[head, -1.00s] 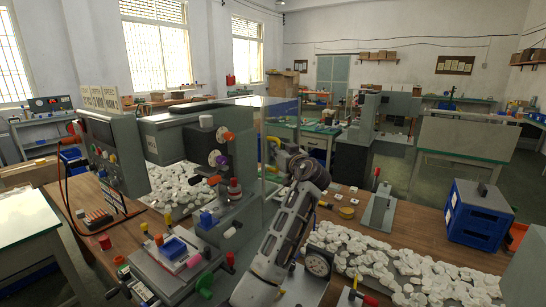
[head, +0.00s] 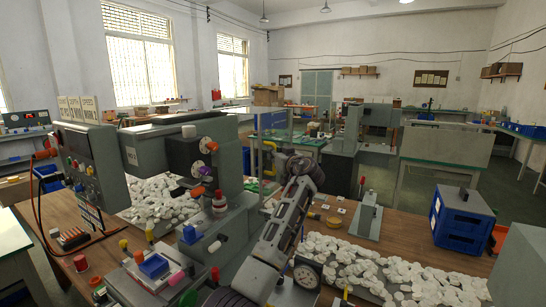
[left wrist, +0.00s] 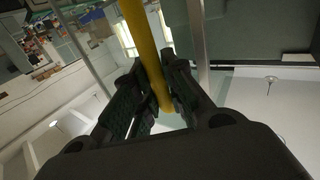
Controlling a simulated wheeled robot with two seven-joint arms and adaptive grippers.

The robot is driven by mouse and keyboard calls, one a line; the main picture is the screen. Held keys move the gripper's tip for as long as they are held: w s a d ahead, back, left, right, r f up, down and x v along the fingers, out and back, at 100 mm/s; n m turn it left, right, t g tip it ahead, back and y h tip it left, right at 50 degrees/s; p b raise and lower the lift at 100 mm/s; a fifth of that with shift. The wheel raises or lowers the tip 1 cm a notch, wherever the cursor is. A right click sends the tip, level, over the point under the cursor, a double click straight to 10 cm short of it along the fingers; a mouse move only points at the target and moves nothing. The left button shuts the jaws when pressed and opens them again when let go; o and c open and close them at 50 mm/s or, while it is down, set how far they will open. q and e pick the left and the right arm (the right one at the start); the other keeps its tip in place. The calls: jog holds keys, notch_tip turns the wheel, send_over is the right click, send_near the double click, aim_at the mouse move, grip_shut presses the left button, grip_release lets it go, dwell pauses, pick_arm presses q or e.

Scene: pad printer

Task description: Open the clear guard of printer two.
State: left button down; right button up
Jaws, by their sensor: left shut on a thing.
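Printer two is the grey machine (head: 238,215) left of centre in the head view, with a dark round dial and coloured knobs. My left gripper (head: 278,158) is beside it on its right. In the left wrist view my left gripper (left wrist: 157,100) is shut on a yellow bar handle (left wrist: 143,45) that runs between its fingers. The clear guard's pale frame edge (left wrist: 201,45) shows near the handle. The clear pane is hardly visible in the head view, so I cannot tell its exact angle. My right gripper is not in view.
White parts (head: 380,270) lie heaped on the wooden table at the front right, and more (head: 160,198) lie behind the printer. A grey control box (head: 90,165) stands at left.

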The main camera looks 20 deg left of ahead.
pick_arm(q)
jog(key=c, duration=1.5)
grip_release()
jog(key=shift+o, duration=0.2)
jog(key=shift+s+d, duration=0.2)
jog(key=shift+d, duration=0.15)
jog(key=v, duration=1.1)
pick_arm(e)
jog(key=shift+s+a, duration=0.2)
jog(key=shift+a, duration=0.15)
pick_arm(q)
jog(key=shift+s, duration=0.15)
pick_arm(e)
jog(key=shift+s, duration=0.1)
